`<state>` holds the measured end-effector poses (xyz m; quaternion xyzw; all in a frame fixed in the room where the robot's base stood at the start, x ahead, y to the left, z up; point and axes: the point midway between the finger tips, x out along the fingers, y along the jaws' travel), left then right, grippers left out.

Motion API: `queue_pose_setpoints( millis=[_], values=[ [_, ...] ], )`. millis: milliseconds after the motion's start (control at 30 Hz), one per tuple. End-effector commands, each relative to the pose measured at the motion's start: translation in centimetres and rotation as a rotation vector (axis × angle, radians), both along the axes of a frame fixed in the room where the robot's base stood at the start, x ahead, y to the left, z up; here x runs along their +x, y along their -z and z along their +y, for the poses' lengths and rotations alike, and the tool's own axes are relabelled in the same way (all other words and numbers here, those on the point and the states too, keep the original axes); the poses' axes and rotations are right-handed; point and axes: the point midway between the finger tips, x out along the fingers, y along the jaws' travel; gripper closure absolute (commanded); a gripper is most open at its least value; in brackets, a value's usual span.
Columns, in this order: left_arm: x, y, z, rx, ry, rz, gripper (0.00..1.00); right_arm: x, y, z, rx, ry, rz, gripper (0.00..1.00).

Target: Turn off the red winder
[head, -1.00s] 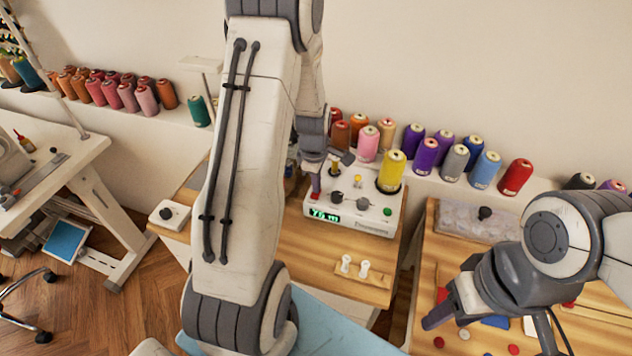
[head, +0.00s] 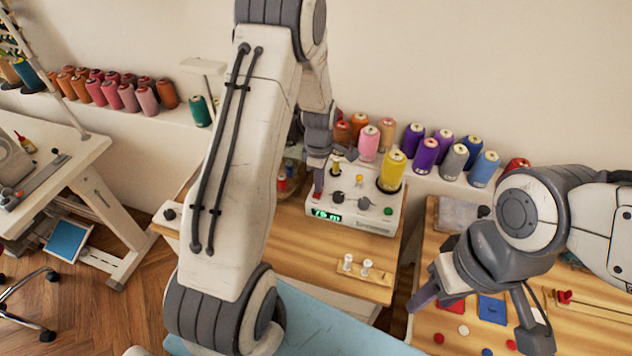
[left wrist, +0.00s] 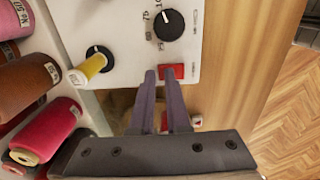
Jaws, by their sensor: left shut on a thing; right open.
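The winder (head: 365,222) is a white box with a green lit display, dark knobs and a yellow cone, on a wooden table. Its red switch (left wrist: 173,71) shows at the panel edge in the left wrist view, near a black dial (left wrist: 168,25). My left gripper (head: 318,185) is over the front left of the winder. In the left wrist view its narrowly spaced fingertips (left wrist: 161,75) are at the red switch, one overlapping it; the contact is partly hidden. My right gripper (head: 475,318) is open and empty above the right table.
A yellow spool (left wrist: 92,67) stands on the panel near the left fingers. Thread cones (head: 425,155) line the shelf behind. Two small white spools (head: 348,262) stand in front of the winder. Buttons and cloth patches (head: 492,308) lie on the right table.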

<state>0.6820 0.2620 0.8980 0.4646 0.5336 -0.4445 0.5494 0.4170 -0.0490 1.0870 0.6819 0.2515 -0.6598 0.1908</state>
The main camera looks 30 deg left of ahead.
Motion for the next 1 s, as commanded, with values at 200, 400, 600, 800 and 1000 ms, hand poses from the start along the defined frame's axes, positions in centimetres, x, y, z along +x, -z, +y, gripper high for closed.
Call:
queue_pose_setpoints(
  millis=[200, 400, 600, 800, 1000],
  values=[
    [-0.6, 1.3, -0.1, -0.003, 0.002, 0.015, 1.00, 0.0, 0.4, 0.0, 0.000, 0.000, 0.000, 0.50],
    [-1.2, 1.2, -0.2, -0.003, 0.002, 0.015, 1.00, 0.0, 0.3, 0.0, 0.000, 0.000, 0.000, 0.50],
    [-2.1, 1.1, -0.4, -0.003, 0.002, 0.017, 1.00, 0.0, 0.2, 0.0, 0.000, 0.000, 0.000, 0.50],
    [-2.3, 1.1, -0.4, -0.004, 0.002, 0.022, 1.00, 0.0, 0.1, 0.0, 0.000, 0.000, 0.000, 0.50],
    [-2.3, 0.7, -0.4, -0.004, 0.001, 0.024, 1.00, 0.0, -0.2, 0.0, 0.000, 0.000, 0.000, 0.50]
  ],
)
